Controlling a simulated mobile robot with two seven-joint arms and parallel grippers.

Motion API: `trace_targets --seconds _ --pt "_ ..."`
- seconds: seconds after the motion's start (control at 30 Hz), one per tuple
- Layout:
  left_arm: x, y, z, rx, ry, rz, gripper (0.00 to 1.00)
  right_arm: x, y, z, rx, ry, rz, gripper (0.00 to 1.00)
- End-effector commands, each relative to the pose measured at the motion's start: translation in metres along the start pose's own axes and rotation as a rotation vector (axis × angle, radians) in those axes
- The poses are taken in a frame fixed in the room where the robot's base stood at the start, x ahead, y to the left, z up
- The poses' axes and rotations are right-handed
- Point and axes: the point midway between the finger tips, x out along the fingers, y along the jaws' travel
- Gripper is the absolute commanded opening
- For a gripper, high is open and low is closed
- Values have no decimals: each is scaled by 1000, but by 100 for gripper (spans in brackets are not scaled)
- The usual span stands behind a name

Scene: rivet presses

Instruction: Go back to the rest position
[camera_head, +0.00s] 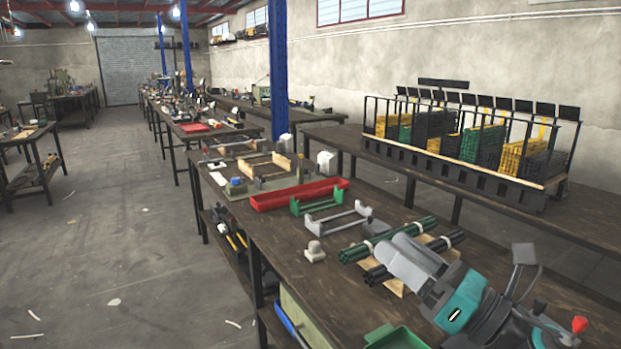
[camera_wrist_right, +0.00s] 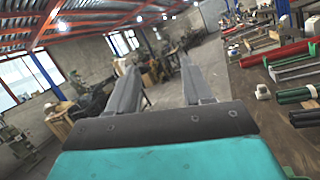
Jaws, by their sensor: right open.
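My right gripper (camera_head: 392,246) comes in at the lower right of the head view, above the near workbench (camera_head: 300,262), with its grey fingers reaching toward the upper left. In the right wrist view my right gripper (camera_wrist_right: 156,60) shows two fingers spread apart with nothing between them. It is open and empty. Green rods (camera_head: 360,252) and dark rods (camera_head: 378,275) lie on the bench close by in the picture; the arm partly covers the dark ones. My left gripper is not in view.
A red tray (camera_head: 300,194), a green frame (camera_head: 315,200), a grey frame (camera_head: 338,218) and a small beige block (camera_head: 314,251) sit on the bench. A black rack (camera_head: 480,182) with yellow, green and black crates stands on the back table. Open floor (camera_head: 130,260) lies left.

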Motion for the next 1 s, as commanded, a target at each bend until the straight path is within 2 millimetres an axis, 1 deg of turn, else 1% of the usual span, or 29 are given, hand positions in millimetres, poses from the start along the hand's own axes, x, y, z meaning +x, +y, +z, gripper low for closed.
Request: trace_targets --seconds 0.03,0.07,0.1,0.17,0.2,0.27,0.3,0.37,0.4,0.43,0.5,0.6,0.7,0.83,1.0 --pt "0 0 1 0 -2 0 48 -6 -8 -1 179 -64 -97 50" --pt "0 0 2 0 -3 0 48 -10 -15 -2 283 -102 -157 50" --pt "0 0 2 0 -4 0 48 -18 -24 -4 422 -151 -237 50" --pt "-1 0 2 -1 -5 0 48 -33 -38 -12 630 -227 -360 50" --pt "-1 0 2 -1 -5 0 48 -44 -47 -20 766 -278 -444 50" --pt "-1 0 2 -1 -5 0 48 -65 -58 -35 967 -357 -574 50" --pt "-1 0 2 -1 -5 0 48 -80 -64 -48 1099 -409 -664 50" --pt "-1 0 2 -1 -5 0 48 -105 -70 -70 1288 -492 -802 50" --pt "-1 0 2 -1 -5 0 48 -123 -70 -86 1410 -550 -898 50" --pt "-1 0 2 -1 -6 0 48 -136 -69 -98 1497 -594 -972 50" --pt "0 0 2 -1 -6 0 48 -166 -61 -125 1672 -693 -1136 50" --pt "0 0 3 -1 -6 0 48 -201 -44 -156 1853 -815 -1338 50" --pt "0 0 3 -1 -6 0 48 -227 -25 -178 1973 -914 -1505 50" --pt "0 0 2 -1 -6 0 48 -255 2 -199 2077 -1028 -1698 50" --pt "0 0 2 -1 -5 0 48 -284 39 -218 2159 -1167 -1933 50"
